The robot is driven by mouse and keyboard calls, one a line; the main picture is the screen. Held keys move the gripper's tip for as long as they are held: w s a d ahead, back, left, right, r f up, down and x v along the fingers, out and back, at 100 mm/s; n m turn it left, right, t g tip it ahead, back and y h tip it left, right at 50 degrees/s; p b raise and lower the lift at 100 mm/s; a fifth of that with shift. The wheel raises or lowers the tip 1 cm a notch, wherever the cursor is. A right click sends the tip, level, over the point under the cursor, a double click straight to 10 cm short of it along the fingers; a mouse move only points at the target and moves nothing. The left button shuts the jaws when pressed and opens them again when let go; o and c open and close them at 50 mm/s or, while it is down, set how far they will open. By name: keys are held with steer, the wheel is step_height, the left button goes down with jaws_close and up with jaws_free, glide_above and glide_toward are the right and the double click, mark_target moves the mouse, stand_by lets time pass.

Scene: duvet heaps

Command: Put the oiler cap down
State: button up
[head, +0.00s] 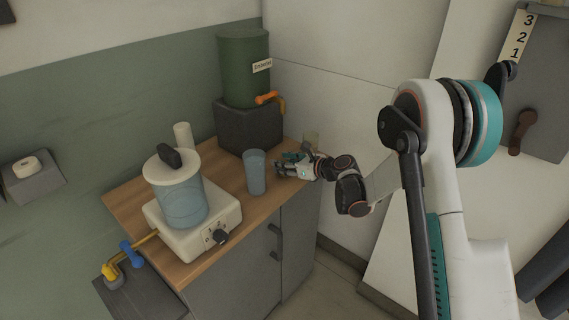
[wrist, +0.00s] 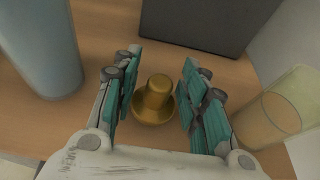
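The oiler cap, a small brass piece with a round knob on a wide flange (wrist: 157,96), shows in the wrist view, upright over the wooden counter. It appears to stand on the wood. My gripper (wrist: 160,78) is open, with its teal-padded fingers on either side of the cap and a gap to each side. In the head view my gripper (head: 283,168) is low over the counter's right end, and I cannot make out the cap there.
A blue cup (head: 255,173) stands close to the left of my gripper, and a clear glass (wrist: 268,120) close to the right. A dark block (head: 249,126) bearing a green tank (head: 244,82) is behind.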

steer(key=shift+r, duration=0.15)
steer(key=shift+s+d+r, duration=0.15)
steer(key=shift+s+d, duration=0.05)
steer(key=shift+d, duration=0.1)
steer(key=p+v, duration=0.4)
steer(key=v, duration=0.7)
steer(key=s+d+r+n+g+h, duration=0.1)
steer(key=s+d+r+n+h, duration=0.1)
steer(key=s+r+n, duration=0.45)
steer(key=s+d+r+n+h, duration=0.2)
steer(key=s+r+n+h, duration=0.1)
steer(key=s+r+n, duration=0.4)
steer(key=s+d+n+h, duration=0.3)
steer(key=s+d+n, duration=0.2)
steer(key=s, duration=0.6)
steer(key=s+d+n+h, duration=0.2)
steer(key=s+d+n, duration=0.3)
steer(key=s, duration=0.7)
steer(key=shift+r+n+g+h, duration=0.3)
steer(key=shift+r+n+h, duration=0.15)
steer(key=shift+n, duration=0.7)
